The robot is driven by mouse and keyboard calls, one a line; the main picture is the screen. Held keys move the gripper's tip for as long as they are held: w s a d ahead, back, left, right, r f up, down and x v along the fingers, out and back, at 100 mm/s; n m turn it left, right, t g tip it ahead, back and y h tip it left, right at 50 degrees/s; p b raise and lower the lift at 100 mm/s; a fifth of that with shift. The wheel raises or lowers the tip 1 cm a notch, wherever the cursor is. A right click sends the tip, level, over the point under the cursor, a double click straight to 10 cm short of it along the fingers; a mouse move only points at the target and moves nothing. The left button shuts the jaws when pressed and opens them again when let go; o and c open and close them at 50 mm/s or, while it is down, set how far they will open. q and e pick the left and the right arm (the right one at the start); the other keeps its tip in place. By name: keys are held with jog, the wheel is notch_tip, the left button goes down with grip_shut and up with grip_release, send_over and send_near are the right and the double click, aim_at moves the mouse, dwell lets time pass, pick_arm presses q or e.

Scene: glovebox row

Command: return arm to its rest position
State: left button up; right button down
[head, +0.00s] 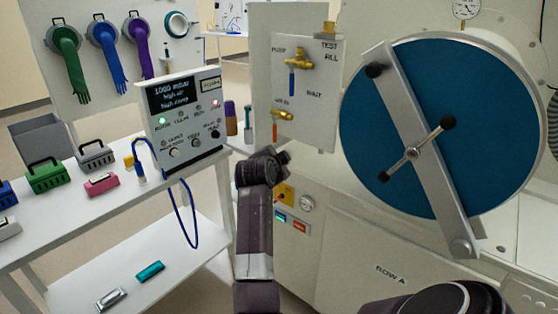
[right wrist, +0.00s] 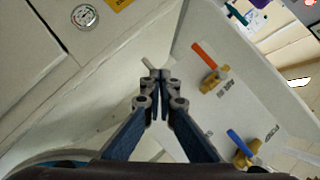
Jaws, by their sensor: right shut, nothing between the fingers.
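My right gripper (right wrist: 158,76) is in the right wrist view. Its two fingers are together at the tips, with nothing held between them. It points along the valve panel (right wrist: 262,90), whose orange-handled valve (right wrist: 212,76) and blue-handled valve (right wrist: 242,150) are to its right and apart from the fingers. In the head view a dark arm of mine (head: 254,215) rises in front of the machine and ends just below the valve panel (head: 322,62); its fingers cannot be made out there. My left gripper is not in view.
A large blue round door (head: 375,165) with a metal bar is at the right.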

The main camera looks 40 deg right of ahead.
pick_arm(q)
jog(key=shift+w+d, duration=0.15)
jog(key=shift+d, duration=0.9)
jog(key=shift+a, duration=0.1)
